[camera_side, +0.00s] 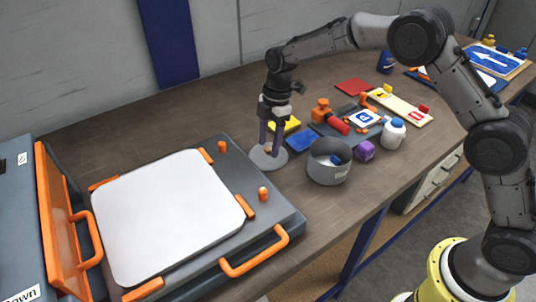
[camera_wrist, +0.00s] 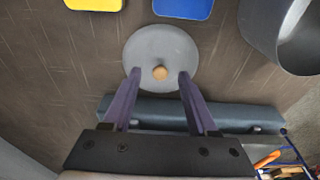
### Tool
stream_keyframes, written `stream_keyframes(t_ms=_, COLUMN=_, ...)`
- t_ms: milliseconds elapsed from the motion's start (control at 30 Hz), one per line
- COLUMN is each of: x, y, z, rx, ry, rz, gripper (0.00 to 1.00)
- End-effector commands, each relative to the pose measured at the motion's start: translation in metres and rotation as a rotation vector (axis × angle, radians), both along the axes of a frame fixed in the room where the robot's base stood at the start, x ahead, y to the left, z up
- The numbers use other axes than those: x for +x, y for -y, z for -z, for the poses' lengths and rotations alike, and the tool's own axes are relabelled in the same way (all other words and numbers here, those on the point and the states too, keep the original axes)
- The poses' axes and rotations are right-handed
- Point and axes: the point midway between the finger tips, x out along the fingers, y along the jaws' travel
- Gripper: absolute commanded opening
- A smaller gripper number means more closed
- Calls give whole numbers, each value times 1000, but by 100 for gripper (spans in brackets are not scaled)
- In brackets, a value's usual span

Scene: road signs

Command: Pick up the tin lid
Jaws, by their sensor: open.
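The tin lid (camera_side: 269,157) is a flat grey disc with a small tan knob at its centre. It lies on the table between the orange-handled press and the open grey tin (camera_side: 328,162). In the wrist view the lid (camera_wrist: 150,48) is at the upper middle, its knob near the fingertips. My gripper (camera_side: 270,146) points down over the lid. Its two purple fingers are apart in the wrist view (camera_wrist: 159,74), one on each side of the knob. I cannot tell how far above the lid the tips are. The tin also shows at the upper right there (camera_wrist: 258,37).
The press with a white plate (camera_side: 165,215) fills the left of the table. Blue (camera_side: 301,140) and yellow (camera_side: 285,126) pieces lie behind the lid. A purple block (camera_side: 365,151) and a white bottle (camera_side: 393,134) stand right of the tin. Some bare tabletop lies in front.

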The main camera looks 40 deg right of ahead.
Motion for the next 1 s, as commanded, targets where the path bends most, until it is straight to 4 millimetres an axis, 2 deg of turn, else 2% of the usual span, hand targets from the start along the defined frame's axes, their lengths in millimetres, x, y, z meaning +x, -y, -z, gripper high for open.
stream_keyframes(t_ms=100, x=0, y=-1, z=8, rx=0, ry=-1, rz=-1, gripper=59)
stream_keyframes(t_ms=333, x=0, y=-2, z=9, rx=0, ry=0, rz=-1, gripper=59)
stream_keyframes(t_ms=367, x=0, y=-2, z=9, rx=0, ry=0, rz=-1, gripper=55)
stream_keyframes(t_ms=667, x=0, y=-1, z=9, rx=0, ry=0, rz=0, gripper=1)
stream_keyframes(t_ms=1000, x=0, y=-1, z=9, rx=0, ry=0, rz=0, gripper=0)
